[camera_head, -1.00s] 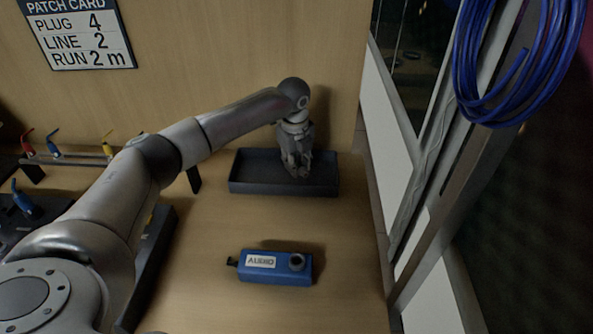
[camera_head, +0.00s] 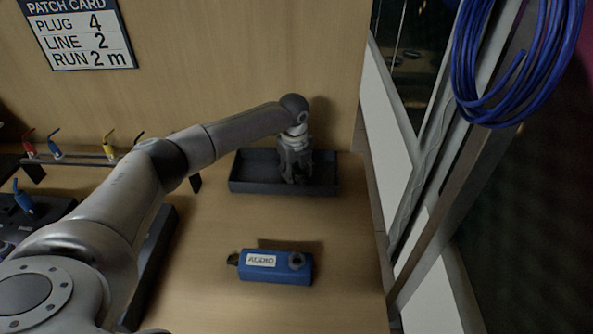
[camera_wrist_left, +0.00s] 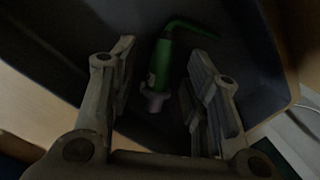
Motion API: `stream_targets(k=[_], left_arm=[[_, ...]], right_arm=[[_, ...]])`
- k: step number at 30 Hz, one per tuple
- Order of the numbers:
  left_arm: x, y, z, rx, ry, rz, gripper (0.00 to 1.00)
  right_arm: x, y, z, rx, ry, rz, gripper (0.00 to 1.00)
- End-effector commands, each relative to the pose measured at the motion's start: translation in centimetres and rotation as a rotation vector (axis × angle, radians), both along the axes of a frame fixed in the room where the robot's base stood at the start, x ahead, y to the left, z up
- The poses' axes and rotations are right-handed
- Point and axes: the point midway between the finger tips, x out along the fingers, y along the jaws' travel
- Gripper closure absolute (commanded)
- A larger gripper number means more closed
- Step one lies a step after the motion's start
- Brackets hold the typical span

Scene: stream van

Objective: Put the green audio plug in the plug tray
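The green audio plug (camera_wrist_left: 162,65) lies in the dark plug tray (camera_wrist_left: 262,70) in the left wrist view, with its green cable end bending to the right and a pale tip toward the gripper. My left gripper (camera_wrist_left: 165,100) is open, with one finger on each side of the plug and gaps between. In the head view, my left gripper (camera_head: 295,180) points down into the plug tray (camera_head: 250,186), and the plug is hidden there. My right gripper is not in view.
A blue box labelled AUDIO (camera_head: 275,267) stands on the table in front of the tray. A rack (camera_head: 75,160) with red, blue and yellow plugs is at the left. A blue cable coil (camera_head: 520,60) hangs at the right. The table right of the AUDIO box is clear.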

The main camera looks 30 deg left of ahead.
Motion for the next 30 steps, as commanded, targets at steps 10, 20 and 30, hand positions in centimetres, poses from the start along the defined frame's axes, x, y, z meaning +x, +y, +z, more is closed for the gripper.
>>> stream_targets(k=[10,20,30], left_arm=[[-0.1,0.1,0.3,0.001,0.002,0.0,0.53],[-0.8,-0.1,6.2,0.0,-0.002,0.0,0.53],[-1.6,-0.4,11.5,-0.001,0.0,0.0,0.53]], right_arm=[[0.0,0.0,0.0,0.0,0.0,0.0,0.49],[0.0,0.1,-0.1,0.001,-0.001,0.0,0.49],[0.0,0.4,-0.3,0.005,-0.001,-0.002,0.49]])
